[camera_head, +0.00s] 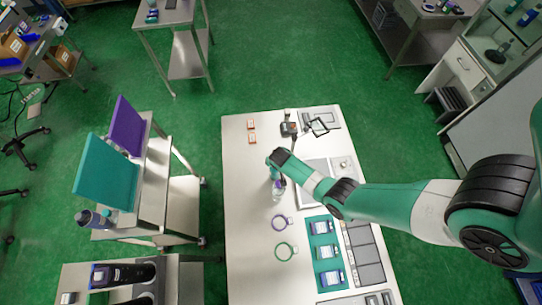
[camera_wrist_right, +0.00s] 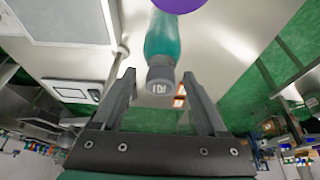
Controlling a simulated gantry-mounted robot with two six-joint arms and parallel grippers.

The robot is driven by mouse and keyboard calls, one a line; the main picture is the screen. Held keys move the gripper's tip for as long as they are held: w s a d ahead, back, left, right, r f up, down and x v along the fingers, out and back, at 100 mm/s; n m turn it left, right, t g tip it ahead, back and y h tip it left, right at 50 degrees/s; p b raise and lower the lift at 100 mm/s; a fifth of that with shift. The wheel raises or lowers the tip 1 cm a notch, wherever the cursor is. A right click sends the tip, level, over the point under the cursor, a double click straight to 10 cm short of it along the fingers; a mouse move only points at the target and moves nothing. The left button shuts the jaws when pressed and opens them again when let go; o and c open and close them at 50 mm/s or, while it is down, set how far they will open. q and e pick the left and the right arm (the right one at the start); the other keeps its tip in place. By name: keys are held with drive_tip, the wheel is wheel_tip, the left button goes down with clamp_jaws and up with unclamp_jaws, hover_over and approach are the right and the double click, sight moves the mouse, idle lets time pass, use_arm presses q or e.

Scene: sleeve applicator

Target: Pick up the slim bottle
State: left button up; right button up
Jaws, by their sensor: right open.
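In the right wrist view the bottle (camera_wrist_right: 162,38) looks teal with a grey cap, which points toward the camera. My right gripper (camera_wrist_right: 158,76) is open, with one finger on each side of the cap and a visible gap to each. I cannot tell how deep the cap sits between the fingers. My left gripper is not in view.
A purple ring (camera_head: 279,222) and a green ring (camera_head: 285,251) lie in front of the bottle. A teal tray (camera_head: 325,265) with several blue-and-white items is at the right. Small orange boxes (camera_head: 252,132) and a black device (camera_head: 289,128) are at the back. The table's left side is clear.

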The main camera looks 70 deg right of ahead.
drive_tip(key=shift+c, duration=0.2)
clamp_jaws()
idle(1.1)
